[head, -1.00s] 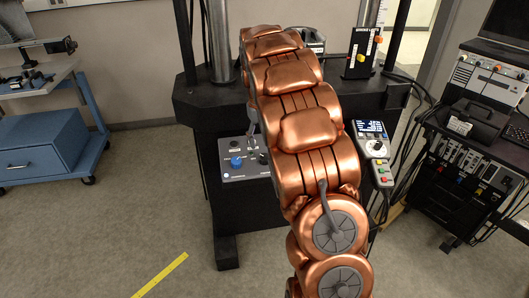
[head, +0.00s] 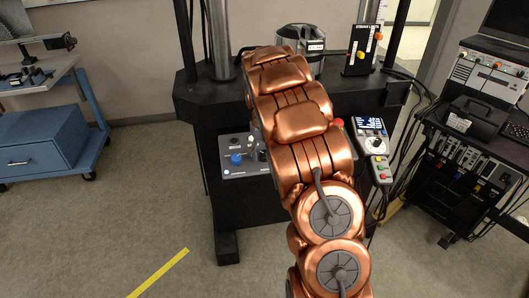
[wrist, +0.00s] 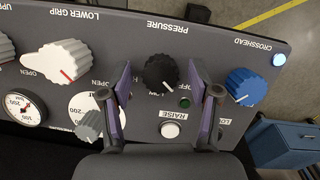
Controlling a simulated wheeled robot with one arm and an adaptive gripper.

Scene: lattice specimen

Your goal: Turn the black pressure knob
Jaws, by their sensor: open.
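The black pressure knob (wrist: 160,73) sits under the PRESSURE label in the wrist view, with a light pointer line on it. My gripper (wrist: 160,77) is open and empty, its two purple-padded fingers left and right of the knob with gaps on both sides. I cannot tell whether the fingertips reach down to the knob's depth. In the head view, a black knob (head: 262,155) shows at the edge of my copper arm on the control panel (head: 234,170). My arm hides the gripper there.
The blue CROSSHEAD knob (wrist: 246,86) is right of the right finger. A white LOWER GRIP knob (wrist: 55,62), a grey knob (wrist: 89,126) and a gauge (wrist: 25,107) are left. The RAISE button (wrist: 170,130) lies between the fingers. A handheld controller (head: 373,142) hangs right of my arm.

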